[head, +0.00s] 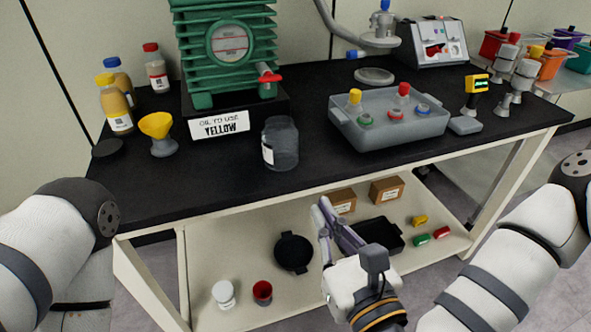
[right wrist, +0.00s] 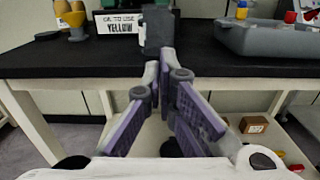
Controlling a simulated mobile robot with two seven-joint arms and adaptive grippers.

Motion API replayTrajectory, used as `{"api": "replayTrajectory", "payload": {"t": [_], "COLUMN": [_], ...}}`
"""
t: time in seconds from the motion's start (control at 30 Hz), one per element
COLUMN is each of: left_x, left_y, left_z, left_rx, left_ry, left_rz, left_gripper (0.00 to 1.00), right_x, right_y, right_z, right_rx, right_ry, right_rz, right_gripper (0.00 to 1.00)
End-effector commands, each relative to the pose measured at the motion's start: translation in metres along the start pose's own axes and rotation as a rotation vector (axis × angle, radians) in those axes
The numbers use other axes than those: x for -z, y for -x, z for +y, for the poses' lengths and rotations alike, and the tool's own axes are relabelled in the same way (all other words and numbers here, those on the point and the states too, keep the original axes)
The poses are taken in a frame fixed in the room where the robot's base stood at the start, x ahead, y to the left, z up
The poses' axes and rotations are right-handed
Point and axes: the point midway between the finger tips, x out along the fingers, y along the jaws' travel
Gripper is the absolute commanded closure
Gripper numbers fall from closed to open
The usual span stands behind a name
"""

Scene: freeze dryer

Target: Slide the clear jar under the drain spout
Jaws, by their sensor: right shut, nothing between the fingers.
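The clear jar (head: 281,148), grey-looking with a white label, stands upright near the table's front edge. It is in front and slightly right of the green pump (head: 228,50). The drain spout (head: 265,70), with a red handle, is on the pump's right front, behind and above the jar. My right gripper (head: 324,204) is shut and empty, in front of the table edge and lower right of the jar, apart from it. In the right wrist view the jar (right wrist: 157,28) stands just beyond the closed fingertips (right wrist: 159,72). My left gripper is out of view.
A yellow funnel (head: 158,130) and bottles (head: 115,105) stand left of the pump. A grey tray (head: 390,137) sits right of the jar. The black tabletop (head: 210,172) is clear left of the jar. A lower shelf (head: 205,265) holds cups, boxes and pans.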

Motion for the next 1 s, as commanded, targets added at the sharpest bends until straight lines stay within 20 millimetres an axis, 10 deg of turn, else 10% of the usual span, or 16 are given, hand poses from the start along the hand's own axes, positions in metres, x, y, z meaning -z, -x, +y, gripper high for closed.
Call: {"api": "replayTrajectory", "payload": {"t": [0.6, 1.0], "left_x": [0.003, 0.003], "left_y": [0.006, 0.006], "left_z": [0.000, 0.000], "left_rx": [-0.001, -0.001], "left_ry": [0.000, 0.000], "left_rz": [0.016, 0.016], "left_gripper": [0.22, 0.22], "right_x": [0.000, 0.001], "right_y": [-0.120, -0.133], "right_z": [0.001, 0.001], "right_rx": [-0.003, -0.003], "right_ry": [0.008, 0.007], "right_rz": [0.002, 0.004], "right_gripper": [1.00, 1.00]}}
